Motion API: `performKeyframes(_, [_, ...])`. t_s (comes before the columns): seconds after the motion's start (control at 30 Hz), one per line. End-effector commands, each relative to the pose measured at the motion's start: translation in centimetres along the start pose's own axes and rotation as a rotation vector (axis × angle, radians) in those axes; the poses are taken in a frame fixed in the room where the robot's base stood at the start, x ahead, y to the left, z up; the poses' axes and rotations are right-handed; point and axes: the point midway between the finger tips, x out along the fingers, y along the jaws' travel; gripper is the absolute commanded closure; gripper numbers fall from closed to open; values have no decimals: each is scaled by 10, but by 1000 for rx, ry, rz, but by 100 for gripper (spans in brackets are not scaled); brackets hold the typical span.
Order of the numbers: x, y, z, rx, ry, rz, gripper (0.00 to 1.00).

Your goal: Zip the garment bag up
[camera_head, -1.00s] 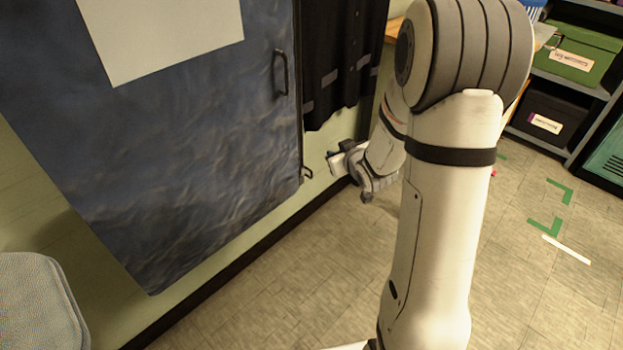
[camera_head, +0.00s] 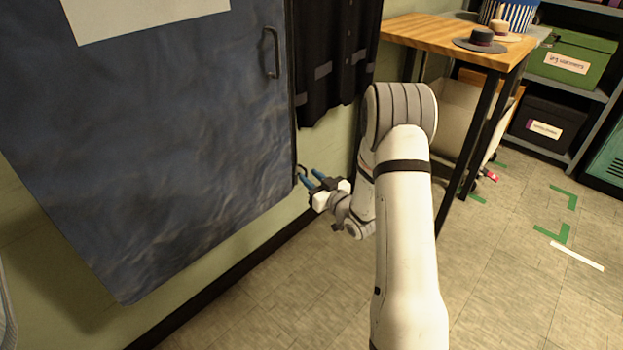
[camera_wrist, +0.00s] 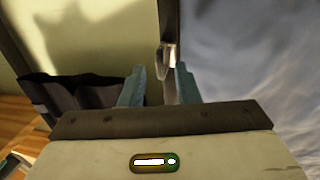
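The blue garment bag (camera_head: 190,150) hangs on the wall at the left of the head view, and also fills the right side of the wrist view (camera_wrist: 260,60). A dark handle (camera_head: 271,52) sits near its right edge. A small metal zip pull (camera_head: 302,169) is low on that edge; the wrist view shows it (camera_wrist: 166,60) just ahead of my fingertips, nearer the right finger. My gripper (camera_head: 310,175) is open, its two blue fingers (camera_wrist: 160,70) apart and pointing at the pull. I cannot tell whether the right finger touches it.
A dark buttoned garment (camera_head: 335,70) hangs right of the bag. A wooden table (camera_head: 440,38) with hats stands behind my arm. Shelves with a green box (camera_head: 572,58) and a black box (camera_head: 540,128) are at the right. The floor (camera_head: 500,270) at the right front is open.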

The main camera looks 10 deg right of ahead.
Motion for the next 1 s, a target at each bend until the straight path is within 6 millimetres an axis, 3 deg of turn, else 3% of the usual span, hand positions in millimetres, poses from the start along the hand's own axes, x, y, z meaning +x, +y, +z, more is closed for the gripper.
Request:
performKeyframes(0.17, [14,0,0,0,0,0,71])
performKeyframes(0.43, [16,0,0,1,0,0,71])
performKeyframes(0.8, [16,0,0,1,0,0,100])
performKeyframes(1.0, [16,0,0,1,0,1,100])
